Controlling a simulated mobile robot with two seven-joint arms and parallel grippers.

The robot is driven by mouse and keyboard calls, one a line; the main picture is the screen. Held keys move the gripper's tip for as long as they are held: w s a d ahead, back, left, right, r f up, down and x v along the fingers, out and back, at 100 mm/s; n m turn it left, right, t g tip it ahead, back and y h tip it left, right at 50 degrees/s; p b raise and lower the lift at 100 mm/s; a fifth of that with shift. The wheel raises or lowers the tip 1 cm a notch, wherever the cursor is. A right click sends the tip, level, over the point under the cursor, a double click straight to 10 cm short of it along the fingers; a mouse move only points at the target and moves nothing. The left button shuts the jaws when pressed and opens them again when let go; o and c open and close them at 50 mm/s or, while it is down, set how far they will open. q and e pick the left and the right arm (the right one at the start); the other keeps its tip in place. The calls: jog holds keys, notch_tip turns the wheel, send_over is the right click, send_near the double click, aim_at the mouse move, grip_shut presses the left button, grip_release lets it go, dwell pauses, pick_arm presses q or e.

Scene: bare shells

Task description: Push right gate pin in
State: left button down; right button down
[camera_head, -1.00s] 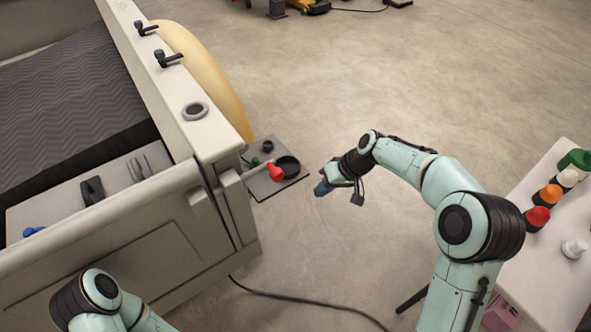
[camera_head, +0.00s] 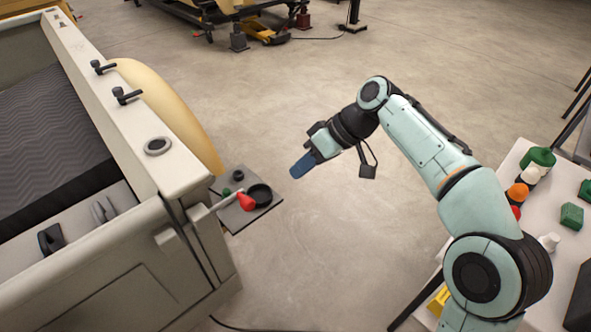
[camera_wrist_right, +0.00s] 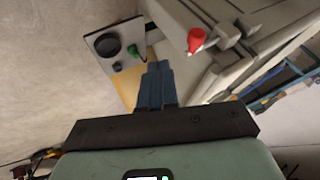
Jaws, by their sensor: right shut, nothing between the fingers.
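The right gate pin (camera_head: 245,202) has a red handle and a pale rod. In the head view its rod sticks out from the right end of the truck's tailgate (camera_head: 120,265), with the red handle at the outer end. The red handle also shows in the right wrist view (camera_wrist_right: 196,40), right of and beyond the fingers. My right gripper (camera_head: 302,166) has blue fingers that are shut and empty. It hangs in the air to the right of the pin, apart from it. My left gripper is out of view.
A white table (camera_head: 505,195) with bottles stands at right. Open floor lies between truck and table.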

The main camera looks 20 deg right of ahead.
aim_at(244, 208)
jog(key=a+f, duration=0.5)
jog(key=a, duration=0.3)
jog(key=shift+w+a+b, duration=0.15)
jog(key=shift+w+b, duration=0.15)
jog(key=shift+b, duration=0.1)
jog(key=shift+a+f, duration=0.1)
jog(key=a, duration=0.1)
jog(key=s+a, duration=0.1)
jog(key=a, duration=0.1)
jog(key=s+a, duration=0.1)
jog(key=a, duration=0.1)
jog(key=shift+a+b, duration=0.1)
jog(key=shift+b, duration=0.25)
